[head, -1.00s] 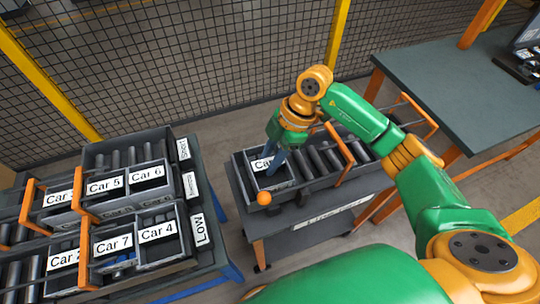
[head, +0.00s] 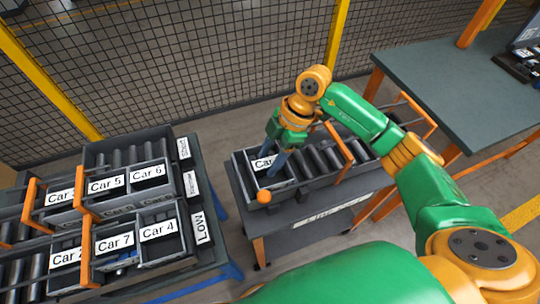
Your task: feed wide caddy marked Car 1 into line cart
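A dark grey caddy (head: 256,161) with a white label reading "Car" lies at the left end of the line cart (head: 277,217); its number is hidden behind my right gripper. The cart has a roller top, orange guide bars and a white front label. My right gripper (head: 274,170) points down at this caddy, its blue-grey fingers reaching into or against it. Whether they are closed on a wall cannot be made out. My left gripper is not in view.
A rack (head: 208,262) at the left holds several caddies on roller lanes, among them Car 5, Car 6, Car 7 and Car 4. A table (head: 450,85) stands right; a mesh fence (head: 200,60) runs behind.

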